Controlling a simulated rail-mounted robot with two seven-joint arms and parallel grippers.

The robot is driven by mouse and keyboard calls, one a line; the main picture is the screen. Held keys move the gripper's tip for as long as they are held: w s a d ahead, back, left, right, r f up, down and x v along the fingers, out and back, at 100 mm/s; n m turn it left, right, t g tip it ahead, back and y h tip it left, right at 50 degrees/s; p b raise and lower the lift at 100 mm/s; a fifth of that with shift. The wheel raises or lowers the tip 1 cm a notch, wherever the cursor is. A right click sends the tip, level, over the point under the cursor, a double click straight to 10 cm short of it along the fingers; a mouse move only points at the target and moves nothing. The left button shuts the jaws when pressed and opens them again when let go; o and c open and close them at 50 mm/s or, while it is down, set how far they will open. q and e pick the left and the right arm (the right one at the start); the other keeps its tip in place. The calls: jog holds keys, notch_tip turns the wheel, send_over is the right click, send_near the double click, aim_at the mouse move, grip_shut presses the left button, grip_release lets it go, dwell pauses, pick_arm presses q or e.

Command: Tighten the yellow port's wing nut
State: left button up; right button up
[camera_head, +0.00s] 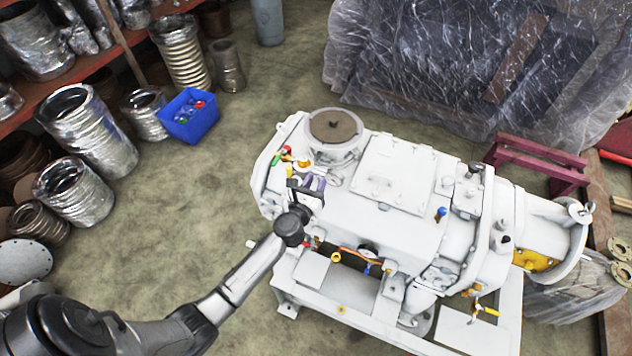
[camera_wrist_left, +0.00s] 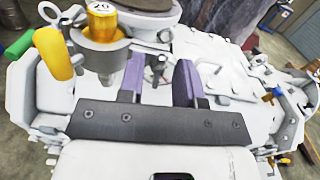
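The white vacuum pump (camera_head: 350,205) stands on its frame in the middle of the head view. The yellow port (camera_wrist_left: 102,22), a yellow cylinder marked 20 in a grey collar, is at upper left in the left wrist view. Silvery loop-shaped parts (camera_wrist_left: 64,14) lie just left of it; I cannot tell which part is the wing nut. My left gripper (camera_head: 313,186) is over the pump's left part. My right gripper is not in view.
A yellow handle (camera_wrist_left: 53,48) and a green one (camera_wrist_left: 20,45) stick out left of the port. The round brown-topped flange (camera_head: 335,126) rises behind the gripper. A blue crate (camera_head: 189,116) stands on the floor. Shelves with metal hoses are at left; the floor between is clear.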

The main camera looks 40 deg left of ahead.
pick_arm(q)
jog(key=shift+w, duration=0.25)
grip_shut()
